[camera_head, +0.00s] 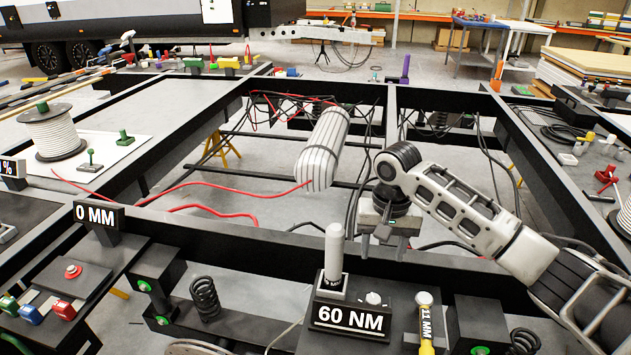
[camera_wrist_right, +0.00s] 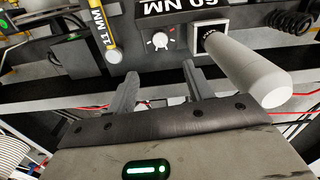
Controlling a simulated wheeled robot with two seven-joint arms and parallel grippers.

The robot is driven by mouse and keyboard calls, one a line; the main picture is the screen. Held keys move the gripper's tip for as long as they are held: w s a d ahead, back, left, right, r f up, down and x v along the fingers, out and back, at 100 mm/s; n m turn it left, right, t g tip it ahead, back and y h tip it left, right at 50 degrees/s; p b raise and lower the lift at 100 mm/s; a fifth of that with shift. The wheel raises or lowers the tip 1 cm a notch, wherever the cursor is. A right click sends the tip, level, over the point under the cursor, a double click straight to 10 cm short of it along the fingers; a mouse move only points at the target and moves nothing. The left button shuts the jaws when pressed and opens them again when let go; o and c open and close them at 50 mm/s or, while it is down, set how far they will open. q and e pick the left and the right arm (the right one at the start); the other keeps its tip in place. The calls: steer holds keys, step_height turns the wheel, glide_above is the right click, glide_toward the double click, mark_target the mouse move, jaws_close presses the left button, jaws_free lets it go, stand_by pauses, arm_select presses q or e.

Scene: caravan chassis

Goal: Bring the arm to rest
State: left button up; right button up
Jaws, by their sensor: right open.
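My right arm (camera_head: 465,205) comes in from the right in the head view. Its gripper (camera_head: 383,243) hangs over the front beam of the black chassis, fingers pointing down, behind the box marked 60 NM (camera_head: 350,318). In the right wrist view the two fingers (camera_wrist_right: 158,85) stand apart with nothing between them. They point towards the box with its small knob (camera_wrist_right: 160,40) and the white round-ended handle (camera_wrist_right: 250,72). The handle stands upright in the head view (camera_head: 333,255), to the left of the gripper and apart from it. My left gripper does not show.
A striped white cylinder (camera_head: 323,148) lies behind the gripper among black cables and red wires. A yellow 11 MM tool (camera_head: 425,325) stands right of the box. A 0 MM display (camera_head: 97,216) and red button (camera_head: 73,271) are at left. Open floor shows between the chassis beams.

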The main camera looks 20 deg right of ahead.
steer(key=shift+f, duration=0.1)
steer(key=s+a+f+n+t+y, duration=0.1)
steer(key=s+a+f+n, duration=0.25)
steer(key=s+a, duration=0.3)
steer(key=s+a+f+n+t+y, duration=0.1)
steer(key=s+a+f+n, duration=0.2)
steer(key=s+a+f, duration=0.3)
steer(key=s+d+r+t+h, duration=0.2)
steer(key=s+d+r, duration=0.1)
steer(key=s, duration=0.9)
steer(key=w+a+f+t, duration=0.1)
steer(key=f, duration=0.1)
steer(key=w+a+f+n+t+y, duration=0.1)
steer(key=w+f+t, duration=0.1)
steer(key=f, duration=0.1)
steer(key=w+a+f+t+y, duration=0.1)
steer(key=w+a+f+t, duration=0.1)
steer(key=f, duration=0.1)
steer(key=shift+w+a+f, duration=0.1)
steer(key=shift+w+f, duration=0.15)
steer(key=shift+a+f+t+y, duration=0.2)
steer(key=shift+a+t+y, duration=0.1)
steer(key=shift+t, duration=0.2)
